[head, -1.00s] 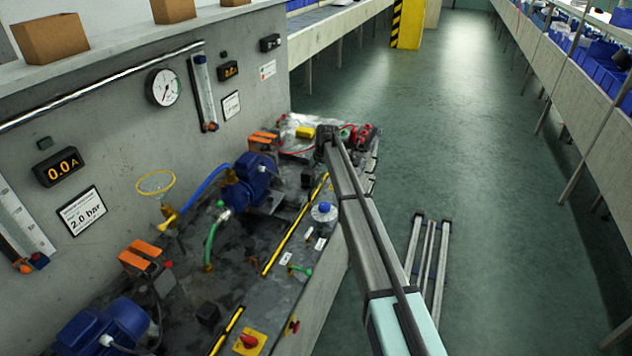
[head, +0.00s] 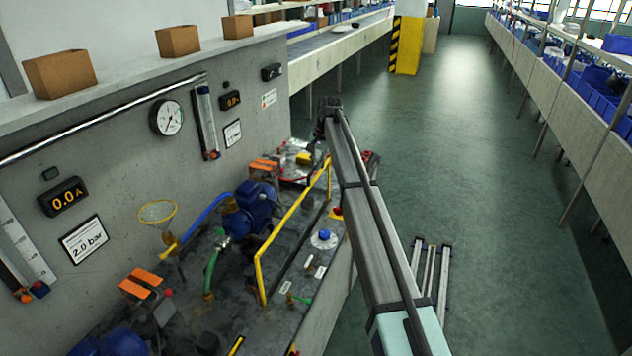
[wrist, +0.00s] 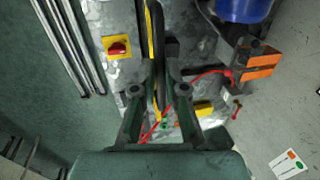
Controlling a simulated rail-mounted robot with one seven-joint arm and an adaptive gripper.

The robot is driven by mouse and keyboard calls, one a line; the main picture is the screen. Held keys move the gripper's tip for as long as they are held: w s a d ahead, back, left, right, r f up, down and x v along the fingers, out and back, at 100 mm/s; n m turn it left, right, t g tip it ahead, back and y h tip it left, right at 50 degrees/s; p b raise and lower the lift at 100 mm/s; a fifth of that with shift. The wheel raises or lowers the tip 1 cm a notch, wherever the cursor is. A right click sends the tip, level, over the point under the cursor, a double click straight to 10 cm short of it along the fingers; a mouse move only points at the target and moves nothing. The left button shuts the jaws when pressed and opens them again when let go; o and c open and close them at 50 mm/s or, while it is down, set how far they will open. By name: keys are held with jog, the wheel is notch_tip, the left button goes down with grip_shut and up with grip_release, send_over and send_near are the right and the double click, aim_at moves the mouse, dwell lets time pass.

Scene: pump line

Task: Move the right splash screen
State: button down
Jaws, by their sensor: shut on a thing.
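The right splash screen is a thin yellow-edged frame (head: 290,218) standing up from the slot line on the pump bench in the head view. Its long top edge runs from above the green hose toward my gripper (head: 327,112). In the wrist view its yellow edge (wrist: 149,22) and a dark bar run up between the fingers of my gripper (wrist: 158,92), which is shut on the screen. The exact contact is hidden by the fingers and arm. I cannot tell whether the screen's lower edge touches the bench.
A blue pump (head: 252,208) with hoses stands left of the screen. A white disc with a blue cap (head: 323,238) is to its right. The gauge wall (head: 120,150) bounds the left. The aisle floor (head: 440,150) is clear; metal rails (head: 432,270) lie beside the bench.

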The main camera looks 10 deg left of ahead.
notch_tip(320, 180, up, 6)
jog(key=shift+w+f, duration=0.1)
jog(key=c, duration=1.3)
grip_release()
jog(key=shift+o, duration=0.5)
notch_tip(320, 180, up, 12)
jog(key=d, duration=0.2)
jog(key=shift+s+d, duration=0.15)
jog(key=shift+s, duration=0.2)
